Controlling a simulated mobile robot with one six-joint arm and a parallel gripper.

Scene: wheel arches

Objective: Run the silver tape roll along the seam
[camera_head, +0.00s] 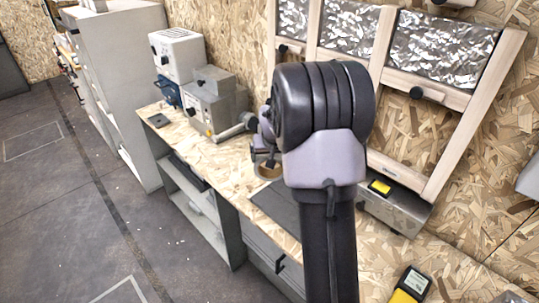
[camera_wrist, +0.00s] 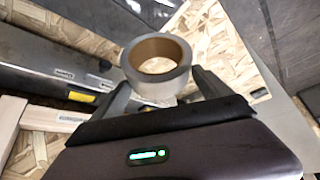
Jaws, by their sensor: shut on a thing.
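The silver tape roll (camera_wrist: 160,90) has a brown core and sits between the two dark fingers of my gripper (camera_wrist: 163,83) in the wrist view. My gripper is shut on it. In the head view my gripper (camera_head: 265,150) is partly hidden behind my arm, and the tape roll (camera_head: 268,172) shows just below it, above the bench. Crinkled silver foil (camera_head: 440,47) fills the upper part of a pale wooden frame (camera_head: 480,90) against the wall, to the right of my gripper and apart from it. I cannot make out a clear seam line on the foil.
The chipboard bench (camera_head: 225,165) carries a dark mat (camera_head: 275,207), a silver box (camera_head: 392,208) and a yellow meter (camera_head: 411,285). A grey machine (camera_head: 212,103) and a white unit (camera_head: 178,52) stand at its far end. Floor at left is open.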

